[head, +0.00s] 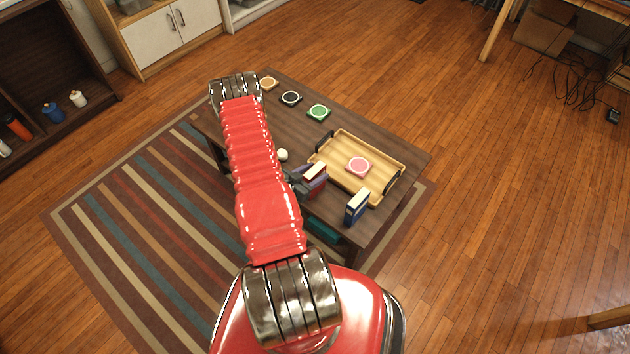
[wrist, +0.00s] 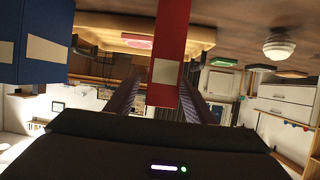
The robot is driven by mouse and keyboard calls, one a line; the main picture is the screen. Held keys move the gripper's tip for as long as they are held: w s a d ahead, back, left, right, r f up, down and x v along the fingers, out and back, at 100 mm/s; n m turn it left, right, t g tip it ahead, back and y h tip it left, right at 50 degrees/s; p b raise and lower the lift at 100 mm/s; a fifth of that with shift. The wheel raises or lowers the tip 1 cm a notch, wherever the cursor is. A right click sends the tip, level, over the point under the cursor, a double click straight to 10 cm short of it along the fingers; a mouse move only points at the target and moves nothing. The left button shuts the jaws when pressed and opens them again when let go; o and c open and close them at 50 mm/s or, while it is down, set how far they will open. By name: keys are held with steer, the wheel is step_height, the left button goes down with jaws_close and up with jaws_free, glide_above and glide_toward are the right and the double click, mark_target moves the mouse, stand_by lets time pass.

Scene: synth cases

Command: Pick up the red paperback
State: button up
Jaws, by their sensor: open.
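The red paperback (head: 314,173) stands upright on the low dark table, near its front edge, with its pale page edges facing up. In the wrist view the red paperback (wrist: 170,45) shows as a red spine with a pale label, between my two fingers. My gripper (wrist: 160,85) is open, one finger on each side of the book, with a visible gap at least on the right. In the head view my gripper (head: 302,182) is low beside the book and partly hidden by my red arm.
A blue book (head: 356,207) stands to the right; it looms at left in the wrist view (wrist: 35,42). Behind is a wooden tray (head: 386,157) with a pink coaster (head: 358,166). A small pale round object (head: 282,154) and a green coaster (head: 318,112) are also on the table.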

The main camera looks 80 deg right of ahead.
steer(key=shift+c, duration=0.5)
jaws_close()
